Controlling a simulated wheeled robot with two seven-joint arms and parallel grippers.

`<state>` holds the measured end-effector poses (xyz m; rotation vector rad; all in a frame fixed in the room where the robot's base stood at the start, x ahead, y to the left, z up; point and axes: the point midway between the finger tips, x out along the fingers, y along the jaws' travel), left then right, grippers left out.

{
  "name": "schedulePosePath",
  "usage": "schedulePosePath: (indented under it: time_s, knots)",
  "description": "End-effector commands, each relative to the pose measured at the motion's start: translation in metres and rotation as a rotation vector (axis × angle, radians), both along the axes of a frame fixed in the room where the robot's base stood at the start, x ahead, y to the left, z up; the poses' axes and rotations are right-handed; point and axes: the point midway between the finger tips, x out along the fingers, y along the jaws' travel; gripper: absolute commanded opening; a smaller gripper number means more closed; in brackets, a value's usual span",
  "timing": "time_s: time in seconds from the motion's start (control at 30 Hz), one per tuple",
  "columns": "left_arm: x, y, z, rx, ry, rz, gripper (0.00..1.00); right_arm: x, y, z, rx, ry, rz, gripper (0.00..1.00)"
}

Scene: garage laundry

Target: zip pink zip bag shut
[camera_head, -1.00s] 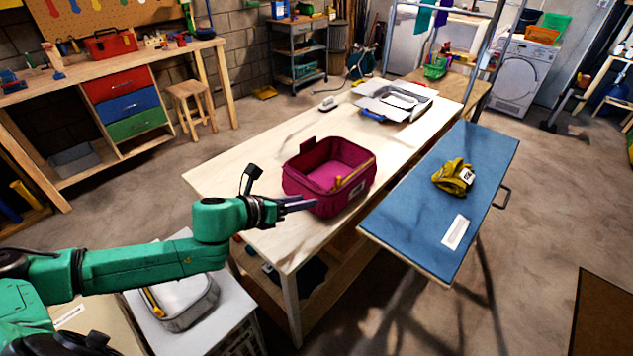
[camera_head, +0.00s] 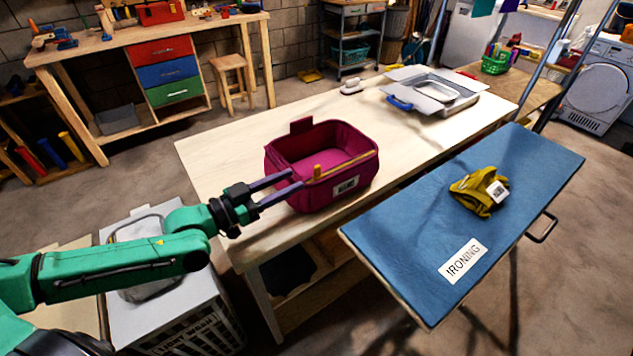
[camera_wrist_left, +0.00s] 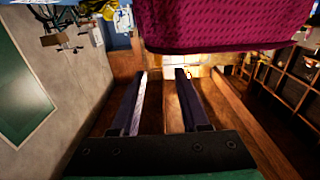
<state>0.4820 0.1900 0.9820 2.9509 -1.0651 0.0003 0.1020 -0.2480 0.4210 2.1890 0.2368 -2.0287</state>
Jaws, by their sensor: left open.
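The pink zip bag (camera_head: 283,165) stands on the wooden table, its top open and its inside showing. My left gripper (camera_head: 294,182) is open and empty, at the bag's near left side. In the left wrist view the bag's pink wall (camera_wrist_left: 215,25) fills the top, beyond the two parted fingers (camera_wrist_left: 160,74). I cannot tell whether the fingers touch the bag. My right gripper is not in view.
The wooden table (camera_head: 215,150) is bare left of the bag. A grey tray (camera_head: 445,95) sits at its back. A blue ironing board (camera_head: 420,225) with a yellow cloth (camera_head: 478,190) stands to the right. A white basket (camera_head: 190,315) stands below my left arm.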

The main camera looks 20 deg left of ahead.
Motion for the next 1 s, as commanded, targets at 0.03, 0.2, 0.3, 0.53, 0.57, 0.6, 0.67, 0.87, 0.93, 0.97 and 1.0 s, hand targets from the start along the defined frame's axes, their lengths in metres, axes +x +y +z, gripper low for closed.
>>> schedulePosePath:
  time_s: [0.03, 0.2, 0.3, 0.53, 0.57, 0.6, 0.67, 0.87, 0.93, 0.97, 1.0]
  knots:
    - [0.007, -0.005, 0.0, -0.008, -0.011, 0.002, 0.45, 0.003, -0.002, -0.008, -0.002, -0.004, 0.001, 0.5]
    - [0.028, -0.022, 0.009, -0.009, -0.011, 0.002, 0.45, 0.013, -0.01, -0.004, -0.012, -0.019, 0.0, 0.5]
    - [0.039, -0.037, 0.009, -0.008, -0.009, -0.009, 0.45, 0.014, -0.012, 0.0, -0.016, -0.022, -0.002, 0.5]
    - [0.058, -0.051, 0.006, 0.0, -0.004, -0.007, 0.45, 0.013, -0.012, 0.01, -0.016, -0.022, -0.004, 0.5]
    - [0.058, -0.051, 0.006, 0.0, -0.004, -0.007, 0.45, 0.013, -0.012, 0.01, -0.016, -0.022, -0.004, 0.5]
    - [0.059, -0.052, 0.005, 0.001, -0.003, -0.008, 0.45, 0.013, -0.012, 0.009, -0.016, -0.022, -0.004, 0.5]
    - [0.059, -0.052, 0.004, 0.002, -0.003, -0.008, 0.45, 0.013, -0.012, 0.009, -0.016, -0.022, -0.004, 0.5]
    - [0.058, -0.051, 0.004, 0.002, -0.003, -0.007, 0.14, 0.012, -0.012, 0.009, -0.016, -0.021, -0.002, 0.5]
    - [0.058, -0.051, 0.004, 0.002, -0.003, -0.007, 0.0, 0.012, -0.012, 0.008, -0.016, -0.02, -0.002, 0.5]
    - [0.058, -0.051, 0.004, 0.002, -0.003, -0.007, 0.0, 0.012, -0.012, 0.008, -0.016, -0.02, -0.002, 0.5]
    - [0.058, -0.051, 0.004, 0.002, -0.003, -0.007, 0.0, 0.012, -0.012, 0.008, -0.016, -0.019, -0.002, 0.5]
